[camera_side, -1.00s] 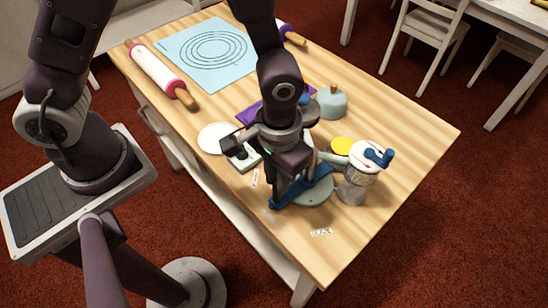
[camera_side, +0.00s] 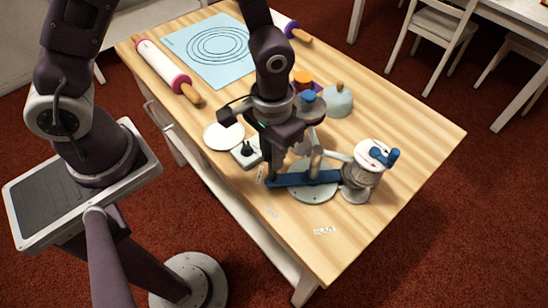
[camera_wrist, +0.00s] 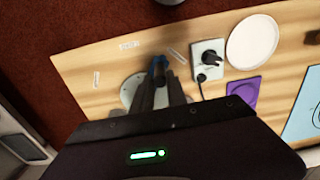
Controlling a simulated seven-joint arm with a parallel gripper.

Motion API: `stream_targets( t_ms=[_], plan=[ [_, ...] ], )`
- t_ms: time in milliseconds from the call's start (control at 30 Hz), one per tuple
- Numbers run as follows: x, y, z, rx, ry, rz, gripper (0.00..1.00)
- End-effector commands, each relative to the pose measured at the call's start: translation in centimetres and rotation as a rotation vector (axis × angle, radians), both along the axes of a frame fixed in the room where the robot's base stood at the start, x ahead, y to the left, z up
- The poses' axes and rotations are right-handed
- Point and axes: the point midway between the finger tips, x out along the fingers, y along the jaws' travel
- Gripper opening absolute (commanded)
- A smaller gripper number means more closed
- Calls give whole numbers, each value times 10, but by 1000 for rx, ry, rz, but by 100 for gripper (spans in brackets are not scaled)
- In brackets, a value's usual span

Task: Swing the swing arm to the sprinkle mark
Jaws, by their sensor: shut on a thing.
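The swing arm is a flat blue bar (camera_side: 318,178) over a pale grey-green round base (camera_side: 318,195) in the side view. It lies nearly level across the picture, its right end near a grey canister. My gripper (camera_side: 277,178) is shut on its left end. In the wrist view, my gripper (camera_wrist: 158,68) reaches down to a bit of blue bar above the round base (camera_wrist: 128,92); my fingers hide most of the bar. Small white labels lie around the base: front right (camera_side: 323,231), front left (camera_side: 272,212) and left (camera_side: 260,173). Their print is too small to read, so I cannot tell which says sprinkle.
The canister (camera_side: 356,180) with a white top and blue crank stands right of the base. A switch box (camera_side: 246,153) and white plate (camera_side: 224,136) are at left. Behind are a domed pot (camera_side: 338,102) and orange item (camera_side: 302,78). The right front tabletop (camera_side: 390,215) is clear.

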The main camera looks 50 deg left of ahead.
Motion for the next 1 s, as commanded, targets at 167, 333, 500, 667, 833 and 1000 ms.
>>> stream_targets(
  t_ms=[167, 333, 500, 667, 833, 1000],
  plan=[
    [1, -1, 1, -2, -4, 0, 0],
    [7, 4, 0, -2, -5, 2, 0],
    [18, 15, 0, -3, -6, 2, 0],
    [22, 19, 0, -2, -6, 0, 0],
    [22, 19, 0, -2, -5, -1, 0],
    [27, 23, 0, -2, -4, -1, 0]
  ],
)
